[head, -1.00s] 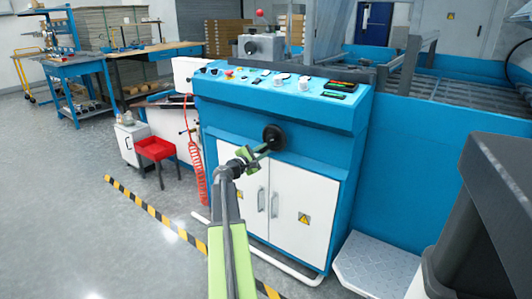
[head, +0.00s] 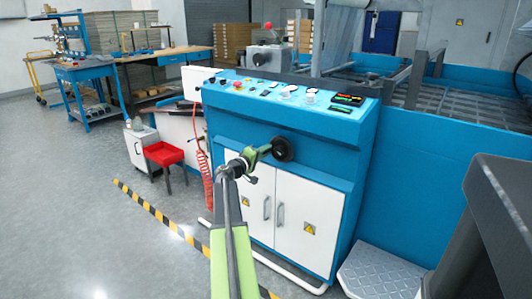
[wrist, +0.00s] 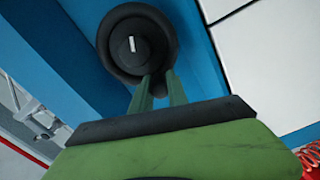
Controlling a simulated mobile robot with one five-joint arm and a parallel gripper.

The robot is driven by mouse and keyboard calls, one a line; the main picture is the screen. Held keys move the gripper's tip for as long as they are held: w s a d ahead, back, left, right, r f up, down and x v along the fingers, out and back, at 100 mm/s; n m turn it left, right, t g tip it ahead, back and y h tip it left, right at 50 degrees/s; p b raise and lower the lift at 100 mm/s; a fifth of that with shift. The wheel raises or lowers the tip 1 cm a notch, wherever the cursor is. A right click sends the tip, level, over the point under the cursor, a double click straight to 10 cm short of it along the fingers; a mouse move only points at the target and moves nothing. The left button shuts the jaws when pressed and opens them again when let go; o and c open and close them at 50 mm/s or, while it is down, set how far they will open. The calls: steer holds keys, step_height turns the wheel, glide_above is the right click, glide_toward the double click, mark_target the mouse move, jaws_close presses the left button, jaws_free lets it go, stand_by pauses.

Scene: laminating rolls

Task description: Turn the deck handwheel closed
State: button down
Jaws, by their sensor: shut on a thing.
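The black deck handwheel (head: 283,150) is on the blue front of the machine, above the white cabinet doors. In the wrist view the handwheel (wrist: 118,32) is a thick dark ring around a dark hub with a short, nearly upright white mark. My gripper (head: 267,150) reaches it from the left in the head view. In the wrist view the two green fingers of my gripper (wrist: 158,88) are close together at the lower rim, shut on it. The fingertips are partly hidden against the dark rim.
A control panel (head: 290,92) with buttons and displays is above the wheel. White cabinet doors (head: 285,212) are below. A metal step (head: 380,272) stands at the right. The grey floor there is open.

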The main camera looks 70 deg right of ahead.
mark_target(272, 141)
step_height(272, 141, up, 2)
steer(key=m+p, duration=0.1)
steer(key=m, duration=0.1)
steer(key=m+p, duration=0.1)
steer(key=m, duration=0.1)
steer(key=shift+r+m, duration=0.2)
steer(key=shift+m, duration=0.1)
steer(key=shift+s+a+r+m+p, duration=0.15)
steer(key=shift+r+m+p, duration=0.1)
steer(key=shift+m, duration=0.4)
steer(key=shift+s+d+r+m+p, duration=0.1)
steer(key=shift+s+r+m+p, duration=0.1)
steer(key=shift+m, duration=0.5)
steer(key=shift+s+a+r+m+p, duration=0.1)
steer(key=shift+r+m+p, duration=0.15)
steer(key=shift+m, duration=0.4)
steer(key=shift+s, duration=0.1)
steer(key=c, duration=1.3)
jaws_free()
steer(key=v, duration=1.7)
steer(key=shift+a, duration=0.2)
